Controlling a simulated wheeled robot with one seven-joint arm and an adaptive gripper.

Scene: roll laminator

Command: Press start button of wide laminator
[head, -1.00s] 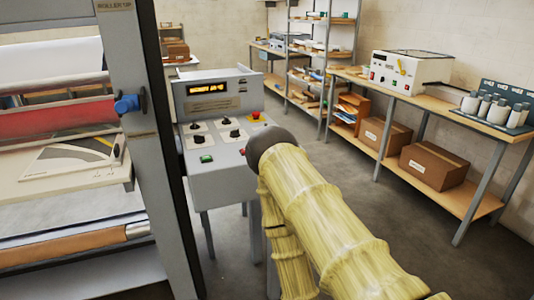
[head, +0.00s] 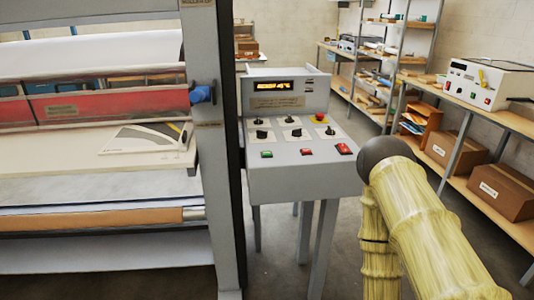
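The wide laminator (head: 90,110) fills the left side of the head view, with a red roller and a white web. Its grey control console (head: 300,182) stands just to its right on legs. The console has a lit display (head: 279,86), several black knobs, a green button (head: 266,154) at the front left, a red button (head: 306,152) beside it, a larger red switch (head: 344,149) at the right and a red knob on a yellow plate (head: 320,118). My arm, bamboo-patterned with a dark round end, is at the lower right, near the console's right edge. My gripper's fingers are not visible.
A blue handle (head: 202,94) sticks out from the laminator's grey upright. A workbench with a smaller white machine (head: 487,82) and cardboard boxes (head: 505,190) stands at the right. Shelving is at the back. Floor shows between console and bench.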

